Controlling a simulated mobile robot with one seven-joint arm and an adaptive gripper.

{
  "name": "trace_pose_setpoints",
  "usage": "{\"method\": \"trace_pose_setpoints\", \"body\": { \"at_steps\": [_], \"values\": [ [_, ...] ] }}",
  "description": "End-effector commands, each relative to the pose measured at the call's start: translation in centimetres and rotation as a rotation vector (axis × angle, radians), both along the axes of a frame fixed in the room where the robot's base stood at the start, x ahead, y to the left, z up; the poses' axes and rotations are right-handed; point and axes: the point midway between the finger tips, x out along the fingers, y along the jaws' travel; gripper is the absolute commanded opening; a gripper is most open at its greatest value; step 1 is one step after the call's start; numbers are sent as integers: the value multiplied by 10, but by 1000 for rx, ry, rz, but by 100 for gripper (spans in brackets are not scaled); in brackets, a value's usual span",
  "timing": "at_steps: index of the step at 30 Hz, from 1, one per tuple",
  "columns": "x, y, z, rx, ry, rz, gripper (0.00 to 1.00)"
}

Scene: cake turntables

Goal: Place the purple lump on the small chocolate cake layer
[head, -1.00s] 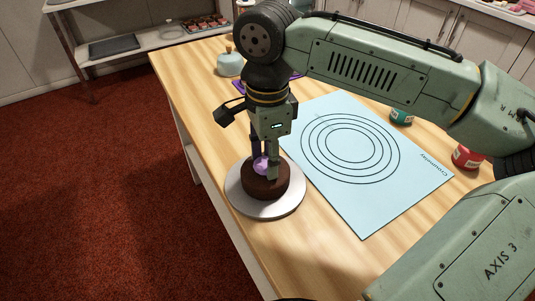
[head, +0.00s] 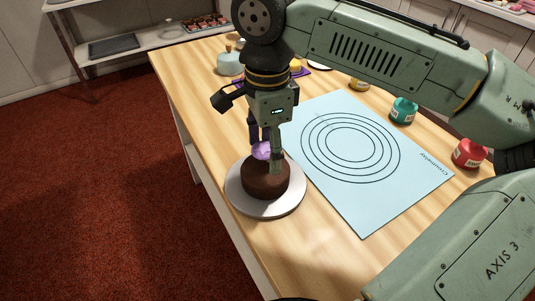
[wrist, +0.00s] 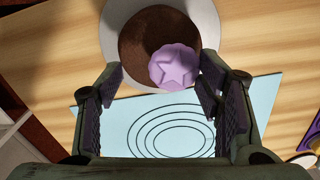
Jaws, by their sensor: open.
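The purple lump (head: 262,150), with a star on its top, shows over the brown chocolate cake layer (head: 262,182). In the wrist view the lump (wrist: 174,67) overlaps the lower right part of the cake layer (wrist: 140,35). I cannot tell whether it rests on the cake or sits a little above it. The cake layer stands on a pale round turntable (head: 240,200). My gripper (head: 264,160) is open above the cake. In the wrist view its fingers (wrist: 160,92) are wide apart; the right one is close to the lump, and contact is unclear.
A light blue mat (head: 420,178) with rings lies right of the turntable. A teal jar (head: 403,111) and a red jar (head: 469,154) stand along the far right edge. A pale blue pot (head: 229,64) is at the back left. The table's left edge is close to the turntable.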

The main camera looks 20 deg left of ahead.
Motion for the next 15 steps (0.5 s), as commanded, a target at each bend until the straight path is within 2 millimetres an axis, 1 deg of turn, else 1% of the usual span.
{"method": "trace_pose_setpoints", "body": {
  "at_steps": [3,9,12,15],
  "values": [
    [1,1,27,2,-3,-1,60],
    [0,1,68,1,-2,0,60],
    [0,1,83,1,-1,1,60],
    [0,1,92,1,1,2,60]
  ]
}}
